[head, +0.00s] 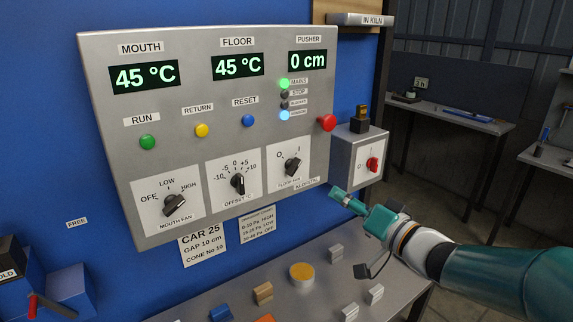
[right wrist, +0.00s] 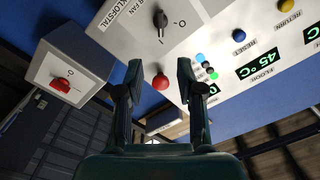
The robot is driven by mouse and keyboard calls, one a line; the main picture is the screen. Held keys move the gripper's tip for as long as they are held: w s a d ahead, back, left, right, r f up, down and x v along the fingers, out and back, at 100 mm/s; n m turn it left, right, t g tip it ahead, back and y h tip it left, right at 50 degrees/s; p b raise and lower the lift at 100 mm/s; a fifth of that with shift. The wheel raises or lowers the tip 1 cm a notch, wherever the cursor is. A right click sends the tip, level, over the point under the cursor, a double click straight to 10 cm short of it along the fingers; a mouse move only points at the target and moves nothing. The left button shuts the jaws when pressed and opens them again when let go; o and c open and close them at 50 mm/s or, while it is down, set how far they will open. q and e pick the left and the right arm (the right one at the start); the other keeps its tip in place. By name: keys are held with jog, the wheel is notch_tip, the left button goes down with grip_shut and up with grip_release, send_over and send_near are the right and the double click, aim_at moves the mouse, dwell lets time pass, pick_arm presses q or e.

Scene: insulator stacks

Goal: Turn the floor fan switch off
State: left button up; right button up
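The floor fan switch (head: 292,167) is a black rotary knob on a white plate at the lower right of the grey control panel (head: 215,95). Its plate bears O at left and I at right, and the knob appears turned toward I. In the right wrist view the knob (right wrist: 160,19) is at the top, beyond the fingertips. My right gripper (head: 341,198) is below and right of the switch, apart from it. In the right wrist view its two fingers (right wrist: 158,75) are spread with nothing held between them. My left gripper is not in view.
A red button (head: 327,122) sticks out at the panel's right edge. A grey box with a red rotary switch (head: 373,164) stands right of the panel. The mouth fan knob (head: 174,204) and offset knob (head: 238,184) are left of the switch. Several blocks lie on the bench (head: 330,283) below.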

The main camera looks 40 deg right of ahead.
aim_at(297, 168)
jog(key=w+p, duration=0.1)
jog(key=w, duration=0.4)
jog(key=w+d+p, duration=0.1)
jog(key=w, duration=0.5)
jog(key=w+d+p, duration=0.1)
jog(key=w, duration=0.4)
jog(key=shift+w, duration=0.15)
jog(key=shift+a, duration=0.1)
jog(key=c, duration=0.6)
jog(key=shift+s+r, duration=0.1)
jog(key=shift+s, duration=0.1)
grip_shut()
